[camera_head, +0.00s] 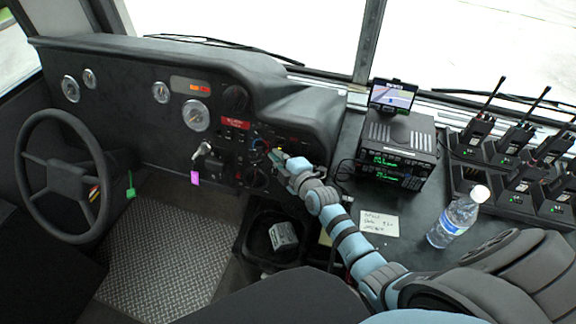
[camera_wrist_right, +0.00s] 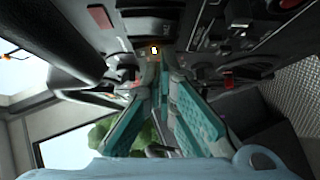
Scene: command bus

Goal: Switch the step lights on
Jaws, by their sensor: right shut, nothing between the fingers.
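My right gripper (camera_head: 277,156) reaches the right part of the dashboard's control panel (camera_head: 228,151). Its fingers are shut with nothing between them. In the right wrist view the closed fingertips (camera_wrist_right: 160,66) point at the panel, just below a small lit yellow-white spot (camera_wrist_right: 154,50). I cannot tell whether the tips touch the panel. The step lights switch cannot be picked out by its label; the gripper hides part of the panel. My left gripper is out of view.
A steering wheel (camera_head: 66,175) is at the left. A key with a pink tag (camera_head: 195,178) hangs from the panel. A radio stack (camera_head: 398,150), a water bottle (camera_head: 458,217) and several handheld radios in chargers (camera_head: 515,201) stand right of my arm. An open bin (camera_head: 262,258) is below.

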